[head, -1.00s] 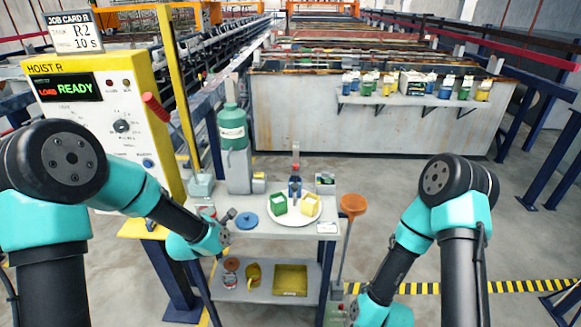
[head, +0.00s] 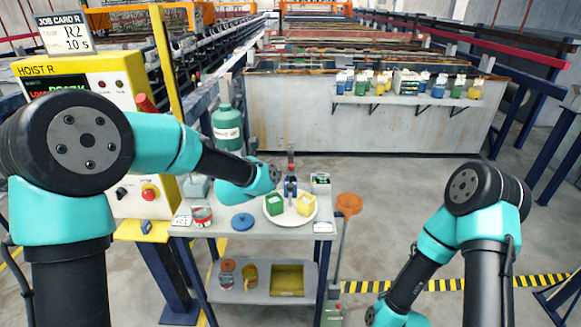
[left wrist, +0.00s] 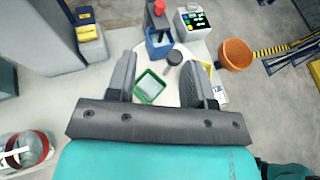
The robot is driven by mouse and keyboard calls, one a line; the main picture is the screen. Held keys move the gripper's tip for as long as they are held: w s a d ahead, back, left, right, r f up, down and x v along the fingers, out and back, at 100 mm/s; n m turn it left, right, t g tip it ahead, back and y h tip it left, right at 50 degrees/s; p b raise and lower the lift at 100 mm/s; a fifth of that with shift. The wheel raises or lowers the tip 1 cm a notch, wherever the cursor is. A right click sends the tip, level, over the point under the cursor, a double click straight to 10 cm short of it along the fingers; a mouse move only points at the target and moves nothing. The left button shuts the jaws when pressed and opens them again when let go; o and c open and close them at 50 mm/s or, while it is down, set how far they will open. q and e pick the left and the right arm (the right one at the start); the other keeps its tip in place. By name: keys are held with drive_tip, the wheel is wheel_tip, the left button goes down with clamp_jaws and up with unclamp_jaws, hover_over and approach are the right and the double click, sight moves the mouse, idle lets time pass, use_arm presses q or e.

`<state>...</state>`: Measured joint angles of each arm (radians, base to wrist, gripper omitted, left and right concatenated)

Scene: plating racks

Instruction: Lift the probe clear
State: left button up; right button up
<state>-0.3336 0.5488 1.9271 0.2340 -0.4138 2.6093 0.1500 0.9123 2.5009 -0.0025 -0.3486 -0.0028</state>
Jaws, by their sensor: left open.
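A slim upright piece with a red top (head: 291,160) stands in a blue holder (head: 291,186) behind the white plate (head: 273,219); it may be the probe. In the left wrist view, the red top (left wrist: 159,8) and blue holder (left wrist: 158,46) are beyond my fingertips. A black-capped grey piece (left wrist: 174,58) stands near the holder and the open green box (left wrist: 150,87). My left gripper (left wrist: 160,68) is open, above the plate, its fingers either side of the green box in that view. In the head view it is left of the holder (head: 276,177). My right gripper is below the picture.

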sight(290, 166)
use_arm(q)
drive_tip(key=x, duration=1.7)
drive_tip(key=shift+f, duration=0.1)
drive_tip(key=shift+c, duration=0.5)
clamp_jaws()
